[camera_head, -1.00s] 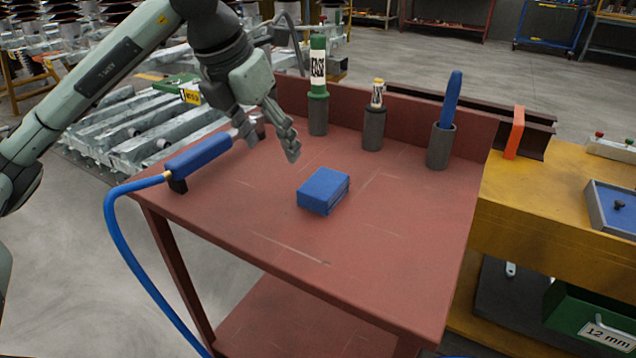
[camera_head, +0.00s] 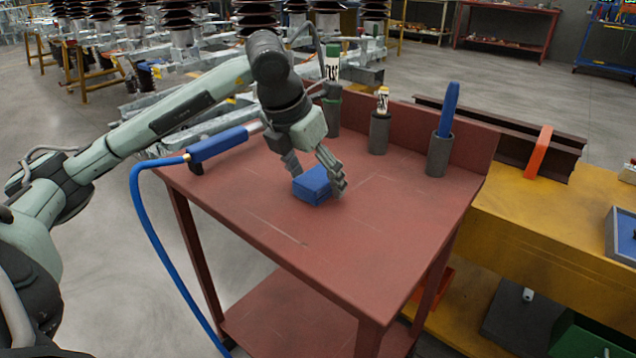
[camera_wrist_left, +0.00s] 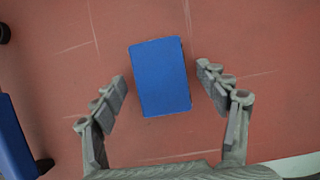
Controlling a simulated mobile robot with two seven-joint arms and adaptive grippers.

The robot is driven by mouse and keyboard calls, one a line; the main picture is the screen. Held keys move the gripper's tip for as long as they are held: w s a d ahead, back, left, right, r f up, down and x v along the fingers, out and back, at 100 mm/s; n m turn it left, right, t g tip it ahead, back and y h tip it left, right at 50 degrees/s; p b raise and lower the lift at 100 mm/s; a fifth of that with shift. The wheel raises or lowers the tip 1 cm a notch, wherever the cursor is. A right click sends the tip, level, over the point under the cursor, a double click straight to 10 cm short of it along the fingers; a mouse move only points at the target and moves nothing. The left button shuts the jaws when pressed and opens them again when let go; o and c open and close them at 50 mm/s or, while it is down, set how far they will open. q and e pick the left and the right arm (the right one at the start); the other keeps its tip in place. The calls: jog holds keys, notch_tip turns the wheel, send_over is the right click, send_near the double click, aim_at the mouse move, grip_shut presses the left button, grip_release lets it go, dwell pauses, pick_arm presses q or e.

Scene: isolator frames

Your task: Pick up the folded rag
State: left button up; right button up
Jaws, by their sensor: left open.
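The folded rag (camera_head: 312,186) is a blue rectangular block lying on the red cart top (camera_head: 380,230). My left gripper (camera_head: 318,180) is open at the rag, with one finger on each side of it in the head view. In the left wrist view the rag (camera_wrist_left: 160,77) lies between and just beyond the two spread fingertips of the gripper (camera_wrist_left: 162,82), with a gap on both sides. The fingers hide part of the rag in the head view. My right gripper is not in view.
A blue tool with a hose (camera_head: 218,146) lies on the cart's left. Along the back edge stand a green-capped tube (camera_head: 332,68), a small bottle in a grey holder (camera_head: 379,132) and a blue-handled item in another holder (camera_head: 440,153). The cart's front is clear.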

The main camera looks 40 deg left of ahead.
aim_at(323, 173)
pick_arm(q)
jog(key=c, duration=1.1)
jog(key=shift+r, duration=0.1)
jog(key=shift+c, duration=0.2)
notch_tip(323, 173, up, 4)
jog(key=shift+d, duration=0.1)
jog(key=w+a+r+p, duration=0.1)
jog(key=w+a+r, duration=0.5)
jog(key=w+a, duration=0.1)
jog(key=shift+w+a+r, duration=0.4)
jog(key=shift+a, duration=0.5)
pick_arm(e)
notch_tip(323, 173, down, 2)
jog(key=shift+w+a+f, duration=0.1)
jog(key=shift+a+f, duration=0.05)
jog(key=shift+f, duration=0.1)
